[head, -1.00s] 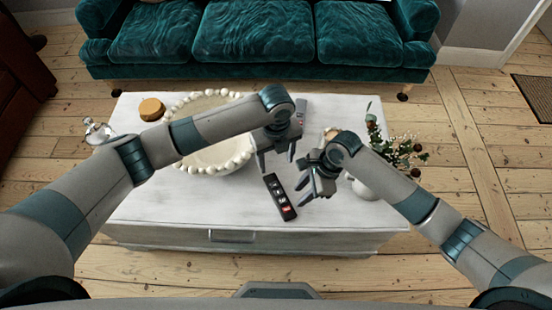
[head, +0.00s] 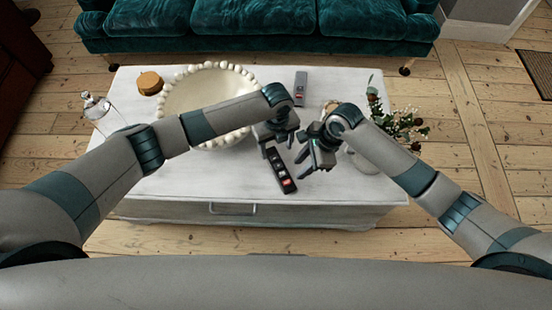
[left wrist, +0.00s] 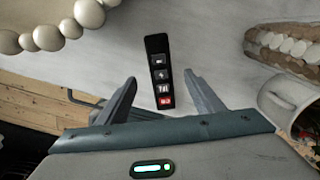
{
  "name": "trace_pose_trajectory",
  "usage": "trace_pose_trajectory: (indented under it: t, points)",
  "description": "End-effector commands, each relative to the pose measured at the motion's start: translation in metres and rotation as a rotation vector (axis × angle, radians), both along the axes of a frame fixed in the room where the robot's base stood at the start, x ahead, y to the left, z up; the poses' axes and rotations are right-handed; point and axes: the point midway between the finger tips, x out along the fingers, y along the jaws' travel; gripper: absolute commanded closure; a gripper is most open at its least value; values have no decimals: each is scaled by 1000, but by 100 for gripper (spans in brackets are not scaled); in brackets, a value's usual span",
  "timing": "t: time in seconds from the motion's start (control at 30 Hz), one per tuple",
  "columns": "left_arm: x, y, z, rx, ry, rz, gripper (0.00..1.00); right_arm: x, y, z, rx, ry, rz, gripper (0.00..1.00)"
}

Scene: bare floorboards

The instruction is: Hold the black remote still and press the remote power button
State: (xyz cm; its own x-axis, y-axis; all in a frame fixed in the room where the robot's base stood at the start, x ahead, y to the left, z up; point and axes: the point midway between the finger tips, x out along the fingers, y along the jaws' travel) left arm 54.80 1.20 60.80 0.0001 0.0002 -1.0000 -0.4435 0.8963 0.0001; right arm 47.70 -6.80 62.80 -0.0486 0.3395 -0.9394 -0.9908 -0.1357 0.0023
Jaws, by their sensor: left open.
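The black remote (head: 281,174) lies on the white table, with a red button at its near end. In the left wrist view the remote (left wrist: 158,62) lies between the open fingers of my left gripper (left wrist: 160,80), with a gap on each side. The red power button (left wrist: 165,101) shows at its lower end. In the head view my left gripper (head: 278,148) is over the remote's far end. My right gripper (head: 305,163) is just right of the remote, fingers pointing down and left; I cannot tell how far apart they are.
On the white table (head: 190,190) stand a large bowl with a beaded rim (head: 172,100), a round wooden box (head: 149,83), a glass piece (head: 97,106) and a flower vase (head: 362,160). A grey remote (head: 300,88) lies at the back. A teal sofa (head: 250,40) is behind.

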Motion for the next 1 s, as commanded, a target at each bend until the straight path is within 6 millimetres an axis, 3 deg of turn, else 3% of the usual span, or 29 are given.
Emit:
trace_pose_trajectory:
  t: [0.3, 0.5, 1.0]
  points:
    - [-1, 0, -53, 1, 2, 1, 39, 0, 0, 0, 0, 0, 0, 69]
    - [-1, 0, -76, 0, 2, 1, 39, 0, 0, 0, 0, 0, 0, 69]
    - [0, 0, -87, 0, 1, 0, 39, 0, 0, 0, 0, 0, 0, 69]
